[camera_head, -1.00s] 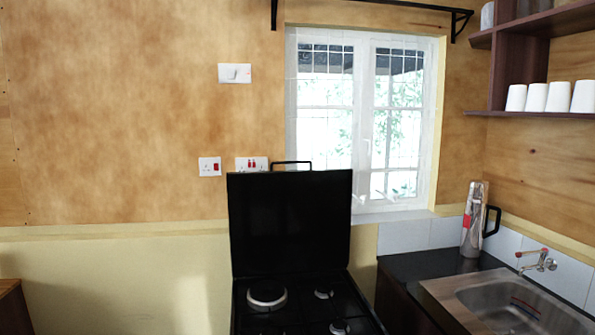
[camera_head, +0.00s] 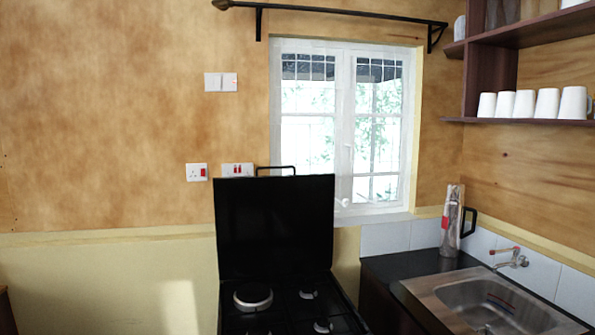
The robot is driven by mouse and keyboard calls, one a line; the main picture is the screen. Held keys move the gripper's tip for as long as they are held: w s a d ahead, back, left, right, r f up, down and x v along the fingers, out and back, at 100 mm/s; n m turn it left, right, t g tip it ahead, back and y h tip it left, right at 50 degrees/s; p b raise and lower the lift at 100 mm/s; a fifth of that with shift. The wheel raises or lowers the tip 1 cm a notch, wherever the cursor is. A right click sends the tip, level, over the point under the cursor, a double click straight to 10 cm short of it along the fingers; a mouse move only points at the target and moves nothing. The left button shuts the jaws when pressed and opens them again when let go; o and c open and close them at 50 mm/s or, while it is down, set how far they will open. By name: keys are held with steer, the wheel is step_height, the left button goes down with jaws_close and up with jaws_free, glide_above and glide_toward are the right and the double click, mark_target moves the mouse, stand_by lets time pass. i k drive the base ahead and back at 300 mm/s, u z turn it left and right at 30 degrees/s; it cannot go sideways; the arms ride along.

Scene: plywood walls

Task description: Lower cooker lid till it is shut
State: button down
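The black cooker lid (camera_head: 275,228) stands raised, close to upright, at the back of the cooker, against the wall below the window. A thin black handle (camera_head: 276,168) shows along its top edge. The black cooker top (camera_head: 283,314) is bare below it, with a large burner (camera_head: 253,297) at the left and smaller burners (camera_head: 309,293) at the right. The front of the cooker is cut off by the bottom of the view. My gripper is not in view.
A dark counter (camera_head: 400,267) with a steel sink (camera_head: 490,300) stands right of the cooker. A silver flask (camera_head: 451,220) with a black handle stands at its back. Shelves (camera_head: 530,121) with several white cups hang at the right.

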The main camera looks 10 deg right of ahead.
mark_target(265, 226)
steer(key=k, duration=1.15)
steer(key=z, duration=0.4)
steer(key=i, duration=1.9)
steer(key=u, duration=0.4)
